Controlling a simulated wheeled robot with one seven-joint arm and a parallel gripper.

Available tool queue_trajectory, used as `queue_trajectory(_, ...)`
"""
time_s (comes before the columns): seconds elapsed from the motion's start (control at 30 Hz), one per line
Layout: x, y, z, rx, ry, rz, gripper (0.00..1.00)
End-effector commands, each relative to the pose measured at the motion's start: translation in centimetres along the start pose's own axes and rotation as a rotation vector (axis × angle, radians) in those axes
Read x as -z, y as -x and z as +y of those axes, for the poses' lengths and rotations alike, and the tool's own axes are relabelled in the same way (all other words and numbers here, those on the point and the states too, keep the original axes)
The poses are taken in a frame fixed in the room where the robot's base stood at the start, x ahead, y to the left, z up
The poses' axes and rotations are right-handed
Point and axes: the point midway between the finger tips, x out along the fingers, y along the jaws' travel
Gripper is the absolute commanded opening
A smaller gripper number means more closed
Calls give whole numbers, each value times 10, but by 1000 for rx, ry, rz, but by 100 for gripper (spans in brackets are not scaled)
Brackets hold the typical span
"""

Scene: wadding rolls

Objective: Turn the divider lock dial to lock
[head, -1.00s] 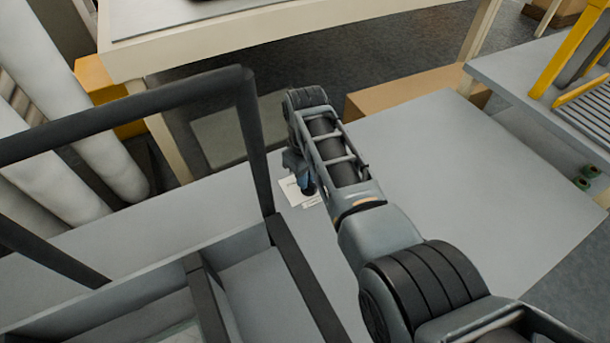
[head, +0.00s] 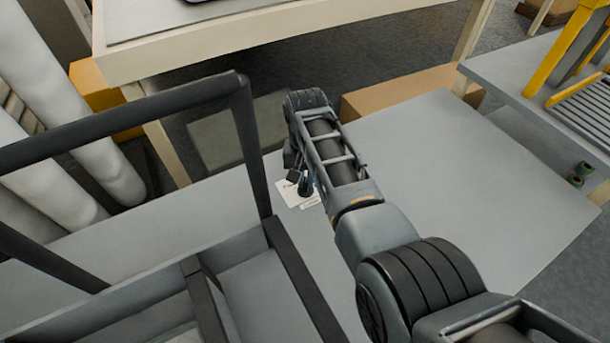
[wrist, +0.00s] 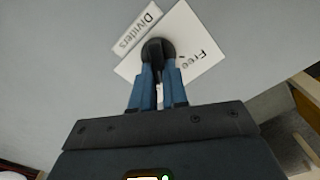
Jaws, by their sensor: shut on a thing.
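The divider lock dial (wrist: 158,47) is a small round black knob on a white card (wrist: 128,69) lying on a grey surface. The card reads "Free", to the right of the dial in the wrist view. A separate label (wrist: 137,28) reads "Dividers". My gripper (wrist: 158,68) has its blue fingers closed around the dial's grip. In the head view my gripper (head: 301,181) is down at the white card (head: 290,194), mostly hidden by my arm. The fingers cover part of the dial and card, so any lock marking and the exact dial setting cannot be read.
A black tubular frame (head: 247,140) rises close to the left of my gripper. Bins with dark dividers (head: 300,275) lie at lower left. The grey top (head: 470,190) right of my arm is clear. A cream table (head: 290,40) stands behind.

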Motion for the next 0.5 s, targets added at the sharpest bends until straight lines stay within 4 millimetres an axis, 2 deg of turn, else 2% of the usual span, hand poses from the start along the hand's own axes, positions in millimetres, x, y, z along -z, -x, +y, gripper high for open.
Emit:
queue_trajectory(0.2,0,0,1,-1,-87,-1,0)
queue_trajectory(0.5,0,0,1,-1,-128,-1,0)
